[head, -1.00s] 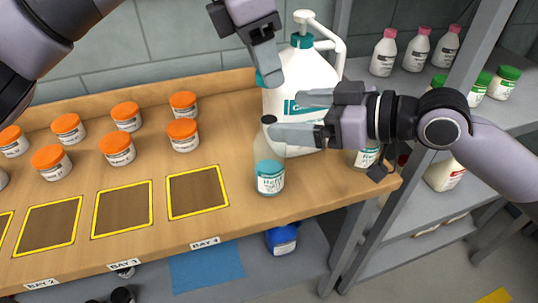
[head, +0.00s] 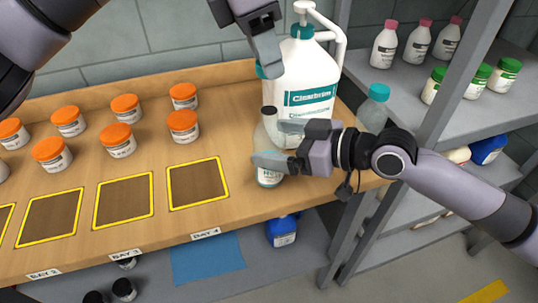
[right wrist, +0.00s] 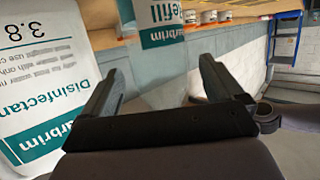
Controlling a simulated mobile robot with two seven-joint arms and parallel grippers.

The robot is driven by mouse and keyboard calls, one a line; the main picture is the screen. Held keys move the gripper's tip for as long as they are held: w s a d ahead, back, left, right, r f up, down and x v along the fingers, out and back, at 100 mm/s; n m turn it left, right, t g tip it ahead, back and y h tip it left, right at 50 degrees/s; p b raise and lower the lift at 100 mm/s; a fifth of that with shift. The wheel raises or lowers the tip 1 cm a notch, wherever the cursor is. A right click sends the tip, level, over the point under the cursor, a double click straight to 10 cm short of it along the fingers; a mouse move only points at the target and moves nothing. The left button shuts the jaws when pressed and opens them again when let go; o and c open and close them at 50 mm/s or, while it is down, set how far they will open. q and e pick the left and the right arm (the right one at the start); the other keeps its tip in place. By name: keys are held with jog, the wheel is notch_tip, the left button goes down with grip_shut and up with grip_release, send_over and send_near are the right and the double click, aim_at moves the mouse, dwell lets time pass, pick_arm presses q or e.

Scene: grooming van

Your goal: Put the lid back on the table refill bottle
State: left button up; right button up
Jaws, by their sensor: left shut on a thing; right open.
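The refill bottle (head: 268,181) is a small translucent bottle with a teal and white label and a dark neck top, upright near the table's front edge. Its label also shows upside down in the right wrist view (right wrist: 162,36). My right gripper (head: 268,143) is open at the bottle's height, one finger on each side of it; I cannot tell whether they touch it. The near finger hides part of the bottle. My left gripper (head: 268,66) is shut above the bottle. A teal edge, seemingly the lid (head: 261,72), shows at its fingertips; the finger hides most of it.
A large white Clearbrim jug (head: 310,75) with a pump stands close behind the bottle. A teal-capped bottle (head: 375,108) is to the right. Several orange-lidded jars (head: 183,125) stand at left. The yellow-framed squares (head: 197,184) are empty. Grey shelves (head: 405,85) are at right.

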jog(key=shift+x, duration=2.1)
jog(key=c, duration=1.5)
pick_arm(q)
send_over(270, 110)
jog(key=shift+s+a+f, duration=0.1)
jog(key=shift+a+f, duration=0.05)
jog(key=shift+f, duration=1.1)
jog(key=shift+s+a+f, duration=0.1)
jog(key=shift+a+f, duration=0.05)
jog(key=shift+f, duration=1.1)
jog(key=shift+w, duration=0.1)
jog(key=shift+f, duration=0.9)
jog(key=shift+f, duration=0.55)
